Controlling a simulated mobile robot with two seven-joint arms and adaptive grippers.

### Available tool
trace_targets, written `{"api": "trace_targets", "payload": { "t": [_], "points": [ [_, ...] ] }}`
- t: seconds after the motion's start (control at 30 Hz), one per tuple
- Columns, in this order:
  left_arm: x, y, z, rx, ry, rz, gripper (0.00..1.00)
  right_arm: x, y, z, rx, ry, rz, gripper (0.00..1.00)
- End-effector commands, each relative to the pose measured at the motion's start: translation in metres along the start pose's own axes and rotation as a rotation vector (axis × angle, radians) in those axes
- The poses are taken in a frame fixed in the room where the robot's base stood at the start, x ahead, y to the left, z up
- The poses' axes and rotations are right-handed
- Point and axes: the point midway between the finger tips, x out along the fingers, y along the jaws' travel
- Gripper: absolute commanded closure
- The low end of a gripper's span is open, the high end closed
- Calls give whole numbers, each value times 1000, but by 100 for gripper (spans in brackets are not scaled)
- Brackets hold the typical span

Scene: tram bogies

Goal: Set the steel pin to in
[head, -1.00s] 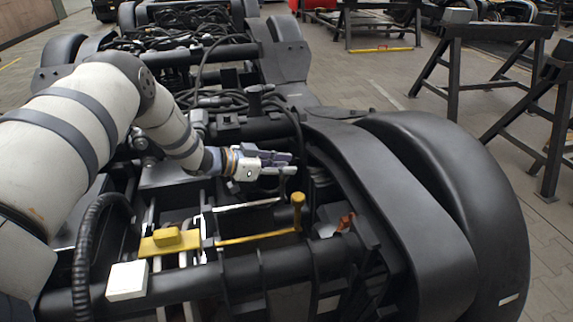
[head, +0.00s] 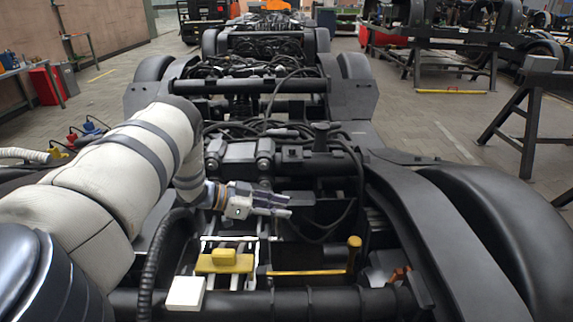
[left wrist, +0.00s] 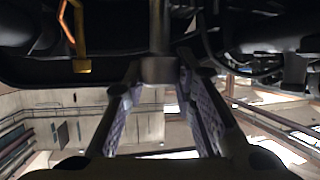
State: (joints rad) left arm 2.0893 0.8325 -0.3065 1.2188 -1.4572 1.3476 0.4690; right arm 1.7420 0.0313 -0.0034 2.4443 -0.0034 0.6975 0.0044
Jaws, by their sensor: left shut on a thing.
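My left gripper (head: 288,206) reaches in from the left over the open bay of the near bogie. In the left wrist view its two fingers (left wrist: 160,78) are shut on the end of a grey steel pin (left wrist: 158,70). The pin's thinner shaft runs up the picture from between the fingertips. In the head view the fingers and dark surroundings largely hide the pin, and I cannot tell how far it sits in its seat. My right gripper is not in view.
A yellow lever (head: 353,252) stands right of the gripper. A yellow block (head: 224,261) and a white block (head: 186,293) lie in front. A black hose (head: 152,265) curves at left. A black fender (head: 498,235) bounds the right, with trestles (head: 530,105) beyond.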

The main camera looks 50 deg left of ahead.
Motion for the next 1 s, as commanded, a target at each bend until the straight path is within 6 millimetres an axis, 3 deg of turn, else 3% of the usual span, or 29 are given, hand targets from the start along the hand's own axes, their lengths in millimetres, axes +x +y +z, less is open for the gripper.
{"api": "trace_targets", "payload": {
  "t": [0.27,0.3,0.37,0.73,1.0],
  "points": [
    [-4,-1,4,-5,-9,-4,100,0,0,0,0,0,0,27],
    [-4,-1,4,-5,-10,-4,66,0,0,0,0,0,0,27],
    [-3,-1,4,-5,-9,-4,54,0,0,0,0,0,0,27],
    [-10,-1,2,-2,-5,-4,54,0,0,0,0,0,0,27],
    [-79,-1,2,-4,-5,-6,54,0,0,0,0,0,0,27]
  ]
}}
